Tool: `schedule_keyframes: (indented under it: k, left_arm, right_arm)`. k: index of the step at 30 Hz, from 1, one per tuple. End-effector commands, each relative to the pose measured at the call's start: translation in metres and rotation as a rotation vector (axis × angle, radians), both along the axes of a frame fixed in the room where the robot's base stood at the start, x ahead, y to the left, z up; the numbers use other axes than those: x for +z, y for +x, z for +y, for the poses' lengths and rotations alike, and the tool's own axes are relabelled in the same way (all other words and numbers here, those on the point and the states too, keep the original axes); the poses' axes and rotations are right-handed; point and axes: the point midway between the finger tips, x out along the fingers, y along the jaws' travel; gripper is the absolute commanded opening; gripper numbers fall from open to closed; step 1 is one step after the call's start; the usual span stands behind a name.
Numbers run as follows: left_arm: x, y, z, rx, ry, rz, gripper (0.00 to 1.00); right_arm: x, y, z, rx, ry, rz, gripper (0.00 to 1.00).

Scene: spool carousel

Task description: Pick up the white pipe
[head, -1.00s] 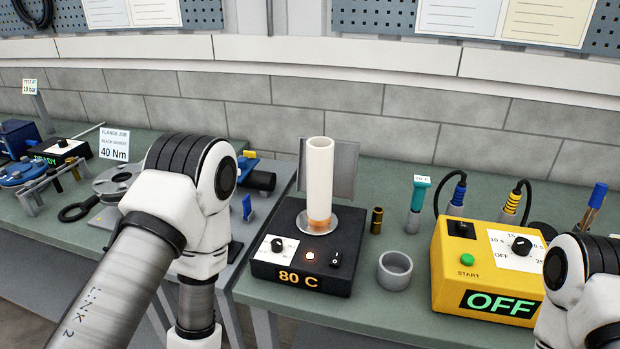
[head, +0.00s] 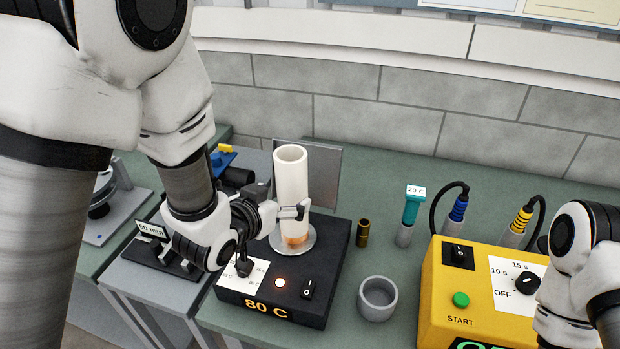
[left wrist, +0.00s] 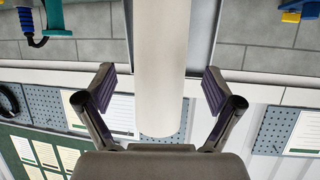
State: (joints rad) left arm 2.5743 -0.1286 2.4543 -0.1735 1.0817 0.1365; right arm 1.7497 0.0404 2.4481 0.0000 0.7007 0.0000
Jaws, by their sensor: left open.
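The white pipe (head: 290,178) stands upright on a round metal plate on the black heater (head: 329,265), which reads 80 C. Its lower end glows orange. My left gripper (head: 288,212) is at the pipe's lower half, coming from the left. In the left wrist view the pipe (left wrist: 161,50) runs between the two open fingers of the left gripper (left wrist: 160,88), with a gap on each side. My right gripper is out of view; only part of my right arm shows at the right edge.
A grey ring cup (head: 378,299) and a small brass cylinder (head: 363,233) stand right of the heater. A yellow timer box (head: 437,290) is farther right. A teal-handled tool (head: 411,212) stands behind. A grey upright panel (head: 326,170) is close behind the pipe.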

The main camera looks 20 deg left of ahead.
Motion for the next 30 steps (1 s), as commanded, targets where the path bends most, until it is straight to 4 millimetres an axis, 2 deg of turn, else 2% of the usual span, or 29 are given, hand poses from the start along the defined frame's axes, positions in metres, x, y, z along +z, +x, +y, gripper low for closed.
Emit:
schedule_keyframes:
  k: [5, 10, 13, 21, 23, 24, 28, 30]
  left_arm:
    - [-0.006, 0.021, -0.004, 0.000, 0.001, 0.003, 0.92]
    - [-0.010, 0.047, -0.010, -0.001, 0.000, 0.004, 0.92]
    - [-0.020, 0.063, -0.012, 0.000, 0.000, 0.003, 0.92]
    - [-0.026, 0.069, -0.014, 0.000, 0.000, 0.003, 0.92]
    - [-0.026, 0.069, -0.014, 0.000, 0.000, 0.003, 0.74]
    - [-0.026, 0.069, -0.014, 0.000, 0.000, 0.003, 0.60]
    - [-0.026, 0.069, -0.014, 0.000, 0.000, 0.003, 0.15]
    - [-0.026, 0.069, -0.014, 0.000, 0.000, 0.003, 0.15]
  right_arm:
    - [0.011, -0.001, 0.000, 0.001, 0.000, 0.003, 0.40]
    - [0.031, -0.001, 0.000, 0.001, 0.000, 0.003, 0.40]
    - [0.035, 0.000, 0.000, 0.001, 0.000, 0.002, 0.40]
    - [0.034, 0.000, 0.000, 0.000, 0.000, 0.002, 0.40]
    - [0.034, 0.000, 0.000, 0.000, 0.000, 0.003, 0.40]
    - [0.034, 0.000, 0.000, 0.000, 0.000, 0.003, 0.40]
    - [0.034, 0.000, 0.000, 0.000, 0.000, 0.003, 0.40]
    - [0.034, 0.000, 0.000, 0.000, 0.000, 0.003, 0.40]
